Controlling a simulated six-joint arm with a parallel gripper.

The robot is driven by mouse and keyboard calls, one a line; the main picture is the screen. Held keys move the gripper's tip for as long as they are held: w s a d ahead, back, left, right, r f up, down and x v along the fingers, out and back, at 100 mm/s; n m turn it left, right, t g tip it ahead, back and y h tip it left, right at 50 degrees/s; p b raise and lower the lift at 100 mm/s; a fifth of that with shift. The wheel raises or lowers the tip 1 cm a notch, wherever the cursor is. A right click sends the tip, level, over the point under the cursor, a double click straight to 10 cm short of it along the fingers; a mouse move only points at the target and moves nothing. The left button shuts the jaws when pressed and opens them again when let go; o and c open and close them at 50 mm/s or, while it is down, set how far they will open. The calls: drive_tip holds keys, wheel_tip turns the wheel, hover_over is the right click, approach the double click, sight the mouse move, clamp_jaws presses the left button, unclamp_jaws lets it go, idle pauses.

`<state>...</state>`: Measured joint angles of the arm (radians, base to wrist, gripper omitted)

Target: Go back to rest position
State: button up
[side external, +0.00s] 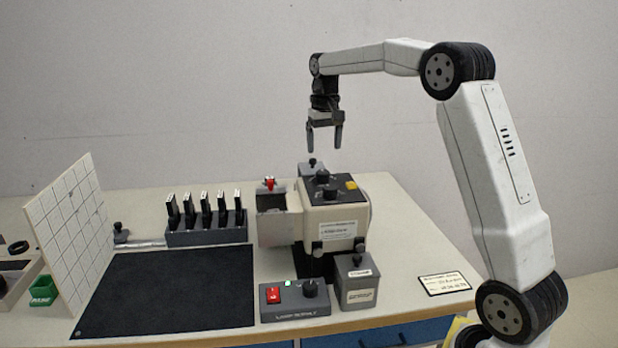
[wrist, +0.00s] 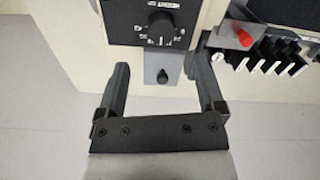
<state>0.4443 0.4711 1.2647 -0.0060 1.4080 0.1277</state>
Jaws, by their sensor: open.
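My gripper (side external: 324,138) hangs pointing down in the air above the cream machine (side external: 337,215) in the side external view. Its two fingers are apart with nothing between them. In the wrist view my gripper (wrist: 165,80) shows both fingers spread. A small grey bracket with a black knob (wrist: 163,74) appears between and beyond the fingertips. The machine's dark top panel with a dial (wrist: 160,28) lies just past them. My gripper touches nothing that I can see.
A rack with several black slides (side external: 206,236) stands left of the machine, behind a black mat (side external: 165,290). A control box with a red switch (side external: 295,300) and a grey box (side external: 357,281) stand in front. A white grid board (side external: 70,230) stands at left. The air around my gripper is clear.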

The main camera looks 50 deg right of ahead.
drive_tip(key=s+a+f+n+g+h, duration=0.1)
drive_tip(key=s+a+f+n, duration=0.1)
drive_tip(key=s+f+n, duration=0.5)
drive_tip(key=s+a+n+g+h, duration=0.15)
drive_tip(key=s+n, duration=0.25)
drive_tip(key=s, duration=0.6)
drive_tip(key=a+f+m+t+y, duration=0.1)
drive_tip(key=a+f+m+t, duration=0.1)
drive_tip(key=a+f, duration=0.4)
drive_tip(key=s+a+f+m+t+y, duration=0.1)
drive_tip(key=a+f, duration=0.5)
drive_tip(key=a, duration=0.6)
drive_tip(key=shift+a+m+t, duration=0.3)
drive_tip(key=shift+m+t, duration=0.4)
drive_tip(key=shift+t, duration=0.35)
drive_tip(key=shift+y, duration=0.25)
